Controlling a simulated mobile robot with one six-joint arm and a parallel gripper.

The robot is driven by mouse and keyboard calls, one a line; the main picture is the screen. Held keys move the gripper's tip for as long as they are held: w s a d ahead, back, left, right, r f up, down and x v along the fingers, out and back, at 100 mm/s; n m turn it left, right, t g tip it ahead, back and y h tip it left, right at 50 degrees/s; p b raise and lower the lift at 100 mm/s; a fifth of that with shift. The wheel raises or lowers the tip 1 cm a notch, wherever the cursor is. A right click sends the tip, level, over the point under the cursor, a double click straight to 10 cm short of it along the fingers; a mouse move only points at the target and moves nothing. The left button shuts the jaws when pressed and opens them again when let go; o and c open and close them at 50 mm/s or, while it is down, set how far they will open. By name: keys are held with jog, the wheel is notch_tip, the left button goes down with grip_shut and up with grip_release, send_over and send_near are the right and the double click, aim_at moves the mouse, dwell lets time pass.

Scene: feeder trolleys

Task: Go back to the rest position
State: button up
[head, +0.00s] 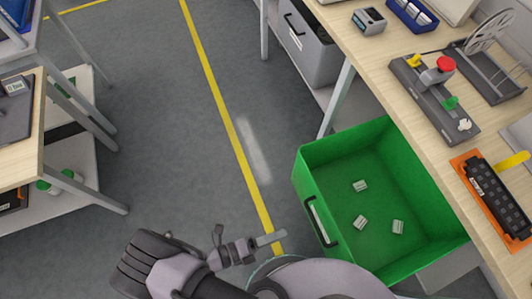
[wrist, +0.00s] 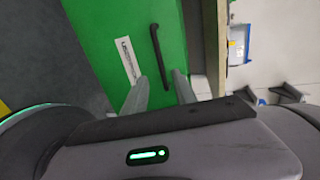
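My gripper (head: 272,239) shows side-on at the bottom of the head view, over the grey floor just left of the green crate (head: 345,152). In the wrist view, my gripper's two fingers (wrist: 160,78) stand apart with nothing held between them. Behind them is the green wall of the crate (wrist: 88,25), with a black handle (wrist: 157,50) and a white label (wrist: 130,60). Whether the fingertips touch the wall cannot be told.
Three small pale blocks (head: 360,186) lie in the crate. A wooden bench (head: 365,75) at right carries a fixture with a red knob (head: 445,63) and an orange tray (head: 463,163). A grey bin (head: 310,50) stands under it. Another trolley (head: 40,120) stands at left; floor between is clear.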

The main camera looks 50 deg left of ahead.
jog(key=v, duration=0.3)
jog(key=shift+s+a, duration=0.1)
jog(key=shift+s, duration=0.05)
